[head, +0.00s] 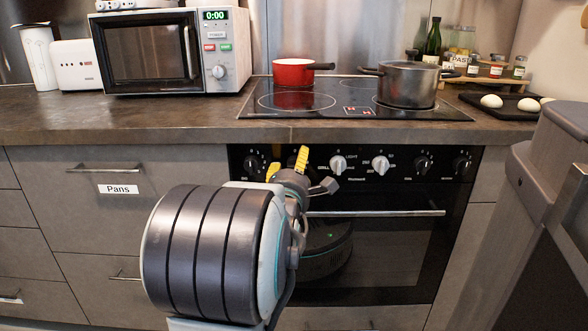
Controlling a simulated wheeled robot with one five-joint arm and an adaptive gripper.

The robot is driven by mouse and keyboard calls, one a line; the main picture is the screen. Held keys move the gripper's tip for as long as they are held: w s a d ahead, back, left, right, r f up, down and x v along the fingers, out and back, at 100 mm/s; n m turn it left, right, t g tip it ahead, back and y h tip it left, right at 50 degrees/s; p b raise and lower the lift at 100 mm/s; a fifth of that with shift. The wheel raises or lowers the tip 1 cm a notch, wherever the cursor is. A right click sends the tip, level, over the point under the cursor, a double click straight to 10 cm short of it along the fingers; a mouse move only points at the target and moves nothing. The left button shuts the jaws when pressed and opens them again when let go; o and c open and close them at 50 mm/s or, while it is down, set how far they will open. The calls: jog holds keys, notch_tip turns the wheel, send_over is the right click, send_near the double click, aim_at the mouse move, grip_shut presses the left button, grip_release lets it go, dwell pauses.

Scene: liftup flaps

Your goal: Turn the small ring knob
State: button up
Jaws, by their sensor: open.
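The oven's control panel (400,178) carries a row of knobs. A black knob (252,164) is at the left end, two white knobs (338,165) (380,165) are near the middle, and two black knobs (423,165) (461,165) are at the right. I cannot tell which is the small ring knob; the labels are too small to read. My gripper (287,166) has yellow fingertips, which are apart with nothing seen between them. It is in front of the panel, between the left black knob and the first white knob. My arm hides part of the panel there.
The oven door handle (375,213) runs below the panel and sticks out. Above are the cooktop (340,108), a red pan (293,72) and a grey pot (408,86). A microwave (172,50) stands on the counter at left. A grey structure (550,170) fills the right side.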

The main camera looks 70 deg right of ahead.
jog(key=shift+c, duration=0.3)
grip_shut()
dwell(0.3)
jog(key=shift+n+h, duration=0.3)
jog(key=shift+n, duration=2.6)
jog(key=shift+w, duration=0.1)
jog(key=shift+o, duration=0.2)
grip_release()
